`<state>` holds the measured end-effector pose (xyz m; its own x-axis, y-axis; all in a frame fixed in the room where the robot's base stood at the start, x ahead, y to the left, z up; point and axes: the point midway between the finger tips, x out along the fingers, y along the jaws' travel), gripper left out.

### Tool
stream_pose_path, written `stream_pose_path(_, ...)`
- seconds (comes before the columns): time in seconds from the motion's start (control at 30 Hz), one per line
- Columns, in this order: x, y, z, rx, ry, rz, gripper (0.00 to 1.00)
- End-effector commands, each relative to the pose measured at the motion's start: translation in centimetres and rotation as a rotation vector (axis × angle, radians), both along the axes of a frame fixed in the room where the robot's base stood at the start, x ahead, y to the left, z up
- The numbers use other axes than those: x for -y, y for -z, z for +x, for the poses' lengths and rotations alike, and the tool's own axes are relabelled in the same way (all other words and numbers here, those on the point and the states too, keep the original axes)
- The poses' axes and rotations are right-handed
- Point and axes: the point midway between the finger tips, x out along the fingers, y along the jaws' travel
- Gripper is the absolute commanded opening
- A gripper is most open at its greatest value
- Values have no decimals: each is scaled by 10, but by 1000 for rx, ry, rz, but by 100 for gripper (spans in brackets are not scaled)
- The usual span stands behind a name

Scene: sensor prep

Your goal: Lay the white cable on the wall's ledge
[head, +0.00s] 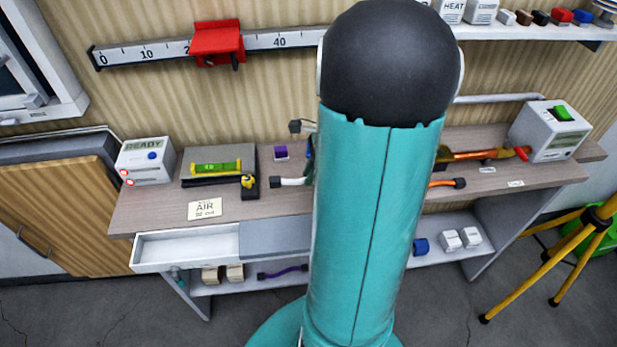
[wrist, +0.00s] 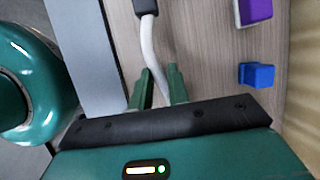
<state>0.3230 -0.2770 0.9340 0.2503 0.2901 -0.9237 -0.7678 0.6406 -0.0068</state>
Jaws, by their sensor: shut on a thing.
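The white cable (wrist: 149,42) with a black end plug (wrist: 146,6) runs between the two green fingers of my gripper (wrist: 160,73), which is shut on it. In the head view the cable (head: 293,182) shows its left end over the wooden workbench, beside my arm; the rest is hidden behind the arm. I cannot tell whether it touches the bench top. My gripper is mostly hidden in the head view. A white ledge (head: 520,33) on the striped wall is at the upper right, above the bench.
The ledge carries several small boxes and blocks. On the bench (head: 140,212) stand a READY box (head: 147,161), a green level (head: 216,168), a purple block (head: 282,152) and a white box with a green switch (head: 549,131). An orange cable (head: 442,183) lies at right. A drawer (head: 187,247) is open.

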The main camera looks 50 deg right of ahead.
Motion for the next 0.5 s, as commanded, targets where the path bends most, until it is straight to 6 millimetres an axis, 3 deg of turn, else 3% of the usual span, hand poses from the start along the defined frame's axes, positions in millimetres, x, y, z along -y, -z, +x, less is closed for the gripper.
stream_pose_path(0.3,5,36,1,-1,1,1,0)
stream_pose_path(0.5,5,37,1,0,0,0,0)
